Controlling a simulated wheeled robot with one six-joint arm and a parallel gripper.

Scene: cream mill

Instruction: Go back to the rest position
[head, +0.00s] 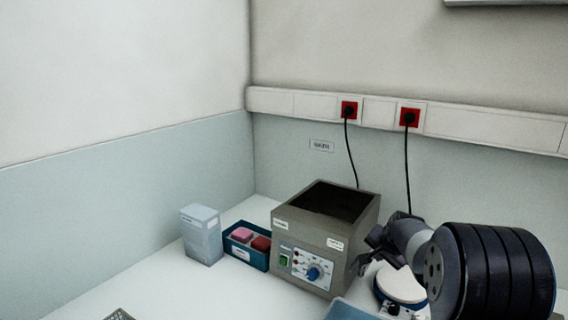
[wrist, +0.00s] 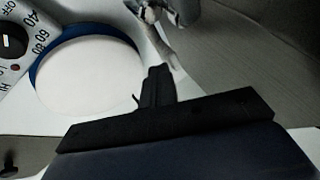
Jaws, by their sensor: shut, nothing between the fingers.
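My gripper (head: 362,266) is at the right of the bench in the head view, just beside the right front of a grey box-shaped device. In the wrist view my gripper (wrist: 158,70) shows its dark fingers together with nothing between them. A round white plate with a blue rim (head: 403,283) stands below my arm, partly hidden by it. The plate (wrist: 88,75) also shows in the wrist view, left of the fingers and apart from them, near a dial with numbers (wrist: 14,40).
The grey device (head: 312,262) has an open dark top, a blue knob and a cord to a red wall socket (head: 349,110). Left of it are a blue tray (head: 262,262) with pink and red items and a pale box (head: 201,236). The left front bench is mostly clear.

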